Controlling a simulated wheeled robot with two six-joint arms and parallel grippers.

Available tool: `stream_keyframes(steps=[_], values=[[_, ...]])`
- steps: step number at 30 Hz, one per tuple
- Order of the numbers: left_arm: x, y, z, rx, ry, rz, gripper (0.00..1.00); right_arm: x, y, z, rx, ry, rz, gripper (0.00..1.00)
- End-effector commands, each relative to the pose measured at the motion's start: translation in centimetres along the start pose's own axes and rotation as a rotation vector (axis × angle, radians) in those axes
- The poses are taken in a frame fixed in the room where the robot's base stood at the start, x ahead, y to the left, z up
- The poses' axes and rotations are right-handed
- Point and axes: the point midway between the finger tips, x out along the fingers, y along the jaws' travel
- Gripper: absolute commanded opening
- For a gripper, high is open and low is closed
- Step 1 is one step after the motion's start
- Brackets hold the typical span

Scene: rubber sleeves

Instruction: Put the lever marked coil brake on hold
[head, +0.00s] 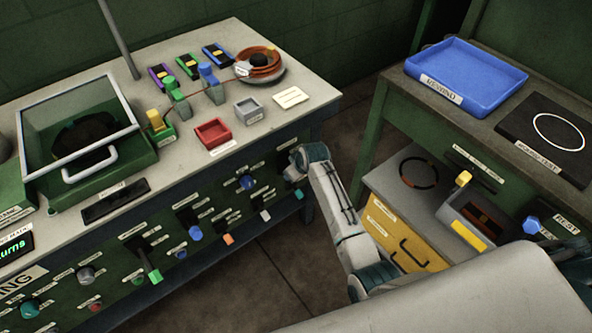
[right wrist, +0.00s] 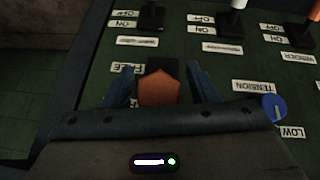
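An orange six-sided lever knob (right wrist: 158,88) on a dark base shows in the right wrist view, beside a label reading FREE (right wrist: 127,68). I take it for the coil brake lever; its name label is too blurred to read. My right gripper (right wrist: 160,86) is open, with one blue finger on each side of the knob and gaps to both. In the head view my right gripper (head: 294,163) is at the right end of the green front panel and hides this lever. I cannot tell which setting the lever is at. My left gripper is not in view.
Neighbouring controls include a blue tension knob (right wrist: 274,108) and a row of switches (right wrist: 216,25). In the head view, other levers (head: 195,232) line the panel (head: 120,262). A side bench with a blue rewind tray (head: 466,78) stands right, with open floor between.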

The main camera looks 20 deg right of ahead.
Motion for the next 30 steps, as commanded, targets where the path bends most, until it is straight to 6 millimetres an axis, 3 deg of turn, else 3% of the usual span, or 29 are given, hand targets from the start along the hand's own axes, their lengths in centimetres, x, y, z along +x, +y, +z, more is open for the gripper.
stream_keyframes(steps=[7,21,30], values=[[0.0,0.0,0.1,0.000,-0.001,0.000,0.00,-1.1,0.0,0.1,0.000,0.000,0.001,0.52],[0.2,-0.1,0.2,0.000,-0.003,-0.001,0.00,-9.0,0.0,0.0,0.000,0.002,0.001,0.52],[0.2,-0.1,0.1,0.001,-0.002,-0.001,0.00,-10.8,0.0,0.0,0.000,-0.001,0.000,0.52]])
